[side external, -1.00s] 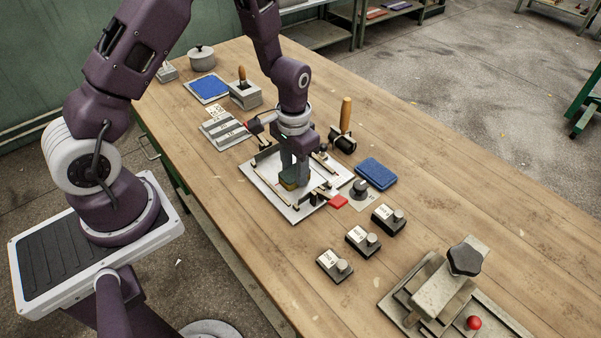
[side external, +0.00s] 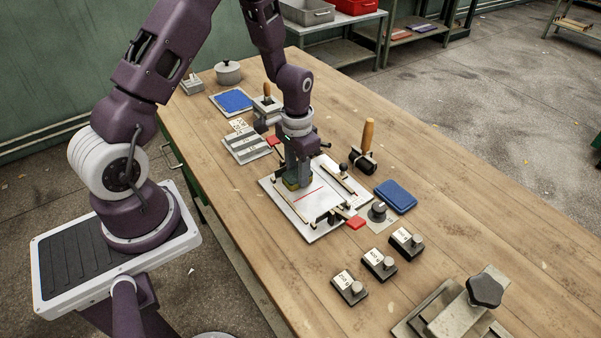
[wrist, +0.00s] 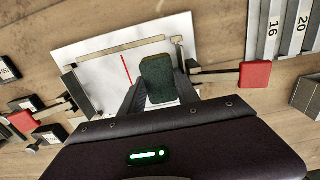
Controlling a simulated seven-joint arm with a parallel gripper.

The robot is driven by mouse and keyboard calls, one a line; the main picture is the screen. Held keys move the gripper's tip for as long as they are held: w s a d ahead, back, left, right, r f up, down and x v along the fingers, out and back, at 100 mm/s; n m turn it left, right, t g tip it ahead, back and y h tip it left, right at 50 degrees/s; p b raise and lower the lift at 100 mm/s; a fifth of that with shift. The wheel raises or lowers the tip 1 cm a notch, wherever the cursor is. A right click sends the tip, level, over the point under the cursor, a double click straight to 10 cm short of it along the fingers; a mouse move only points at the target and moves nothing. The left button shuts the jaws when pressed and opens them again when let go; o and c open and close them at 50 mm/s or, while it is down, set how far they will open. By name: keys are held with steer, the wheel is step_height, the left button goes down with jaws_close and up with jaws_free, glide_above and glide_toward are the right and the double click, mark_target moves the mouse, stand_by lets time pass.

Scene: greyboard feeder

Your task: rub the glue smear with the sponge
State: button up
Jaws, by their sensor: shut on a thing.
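My gripper (side external: 294,180) is shut on a sponge (side external: 290,184), dark green on top with a yellowish lower layer. The sponge is over the far left part of a white board (side external: 310,235), low down; I cannot tell whether it touches. In the wrist view the sponge (wrist: 158,78) sits between the fingers, over the board (wrist: 90,48). A thin red line (side external: 307,194) is on the board beside the sponge; it also shows in the wrist view (wrist: 126,69). I cannot make out a glue smear; the sponge and fingers hide part of the board.
Rails and clamps with red handles (side external: 355,223) edge the board. A blue pad (side external: 395,196), a roller (side external: 364,148) and several labelled blocks (side external: 380,264) stand to the right. Grey stepped bars (side external: 246,146) lie to the left.

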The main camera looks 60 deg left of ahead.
steer(key=shift+a, duration=0.15)
steer(key=shift+r, duration=3.05)
step_height(320, 180, up, 3)
steer(key=shift+w, duration=0.1)
